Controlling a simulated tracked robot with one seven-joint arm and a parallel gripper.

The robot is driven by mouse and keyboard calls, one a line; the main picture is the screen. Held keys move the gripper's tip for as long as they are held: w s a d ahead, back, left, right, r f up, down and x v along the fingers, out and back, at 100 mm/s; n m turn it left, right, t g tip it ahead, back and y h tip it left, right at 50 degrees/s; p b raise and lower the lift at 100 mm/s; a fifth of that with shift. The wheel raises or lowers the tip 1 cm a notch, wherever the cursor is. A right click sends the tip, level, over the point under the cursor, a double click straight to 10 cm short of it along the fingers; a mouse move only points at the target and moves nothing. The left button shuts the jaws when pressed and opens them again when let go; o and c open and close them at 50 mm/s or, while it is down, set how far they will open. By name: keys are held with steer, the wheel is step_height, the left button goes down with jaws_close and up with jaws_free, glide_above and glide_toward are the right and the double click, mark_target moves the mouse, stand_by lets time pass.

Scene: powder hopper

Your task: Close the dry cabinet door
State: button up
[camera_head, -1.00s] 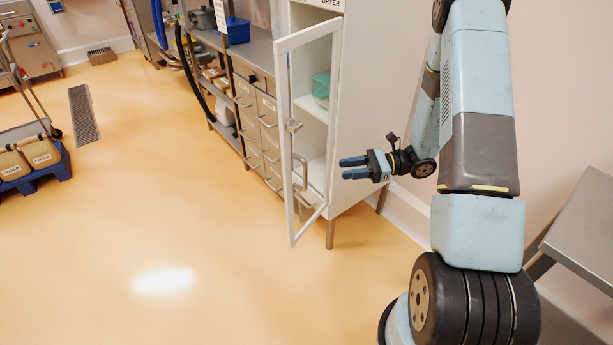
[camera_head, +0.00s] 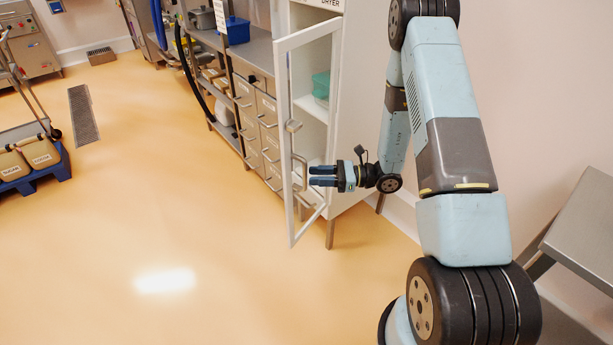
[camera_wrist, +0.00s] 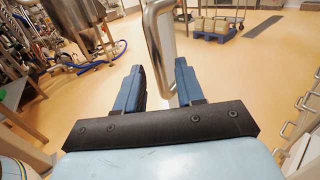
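The dry cabinet (camera_head: 345,150) is white, and its white-framed glass door (camera_head: 283,120) stands open toward me. The door has a curved metal handle (camera_head: 304,172), which also shows close up in the wrist view (camera_wrist: 157,38). My gripper (camera_head: 312,176) has blue fingers and is level with the handle, just to its right. In the wrist view my gripper (camera_wrist: 160,80) is open, and the handle's lower end appears between the two fingers. The fingers are not closed on it; I cannot tell whether they touch it.
A teal container (camera_head: 321,86) sits on a shelf inside the cabinet. Grey drawers (camera_head: 257,130) and a bench with a blue bin (camera_head: 238,32) stand to the left. A steel table (camera_head: 590,230) is at the right. The orange floor left of the door is clear.

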mark_target(306, 175)
steer(key=shift+w+a, duration=0.15)
steer(key=shift+a, duration=1.95)
jaws_close()
steer(key=shift+w+d+r, duration=0.1)
steer(key=shift+d, duration=0.05)
